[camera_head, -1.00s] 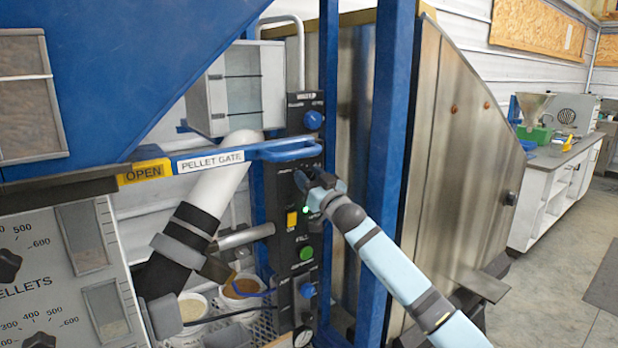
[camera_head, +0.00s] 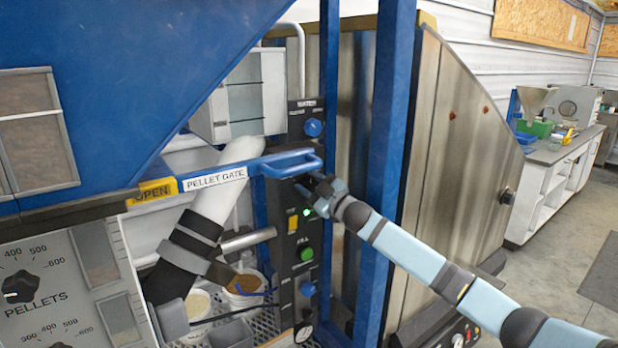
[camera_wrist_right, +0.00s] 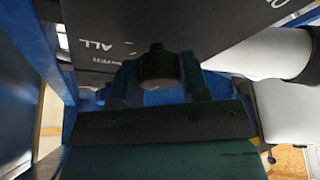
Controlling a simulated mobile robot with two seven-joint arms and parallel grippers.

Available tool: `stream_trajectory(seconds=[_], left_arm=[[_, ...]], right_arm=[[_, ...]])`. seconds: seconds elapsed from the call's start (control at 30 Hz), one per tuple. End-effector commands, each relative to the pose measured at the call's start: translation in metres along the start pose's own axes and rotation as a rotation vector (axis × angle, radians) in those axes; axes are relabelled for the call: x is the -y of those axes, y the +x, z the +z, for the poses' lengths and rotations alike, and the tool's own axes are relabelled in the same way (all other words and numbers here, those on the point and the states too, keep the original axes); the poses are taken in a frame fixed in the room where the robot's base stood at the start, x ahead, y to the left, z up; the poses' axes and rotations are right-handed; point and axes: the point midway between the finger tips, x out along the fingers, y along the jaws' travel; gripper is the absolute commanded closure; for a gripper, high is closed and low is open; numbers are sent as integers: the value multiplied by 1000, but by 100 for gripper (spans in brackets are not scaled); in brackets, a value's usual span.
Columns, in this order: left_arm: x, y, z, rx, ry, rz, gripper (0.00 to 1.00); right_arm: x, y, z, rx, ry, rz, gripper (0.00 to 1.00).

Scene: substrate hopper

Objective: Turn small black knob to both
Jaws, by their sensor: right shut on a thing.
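The small black knob (camera_wrist_right: 157,68) shows in the right wrist view on a dark panel, with white lettering beside it that includes "ALL". My right gripper (camera_wrist_right: 157,85) has its two fingers on either side of the knob and is shut on it. In the head view my right gripper (camera_head: 322,187) is at the dark control panel (camera_head: 297,262), just below the blue handle, and it hides the knob there. I cannot read which mark the knob points to. My left gripper is not in view.
The blue pellet gate handle (camera_head: 290,163) juts out just above my right gripper. A blue upright post (camera_head: 387,120) stands close beside my right arm. The panel also has a blue knob (camera_head: 313,128), a yellow switch (camera_head: 292,219) and a green button (camera_head: 306,254).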

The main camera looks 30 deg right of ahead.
Motion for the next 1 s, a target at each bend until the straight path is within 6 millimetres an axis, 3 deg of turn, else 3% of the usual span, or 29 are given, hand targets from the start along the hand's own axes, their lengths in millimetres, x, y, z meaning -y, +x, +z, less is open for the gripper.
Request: stream_trajectory(seconds=[0.67,0.7,0.8,1.0], left_arm=[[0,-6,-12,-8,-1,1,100],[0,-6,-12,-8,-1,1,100],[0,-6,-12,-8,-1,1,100],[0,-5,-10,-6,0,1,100]], right_arm=[[2,0,1,1,-71,-31,82],[2,0,1,1,-71,-31,56],[1,0,0,1,-70,-30,33],[1,0,0,0,-70,-30,33]])
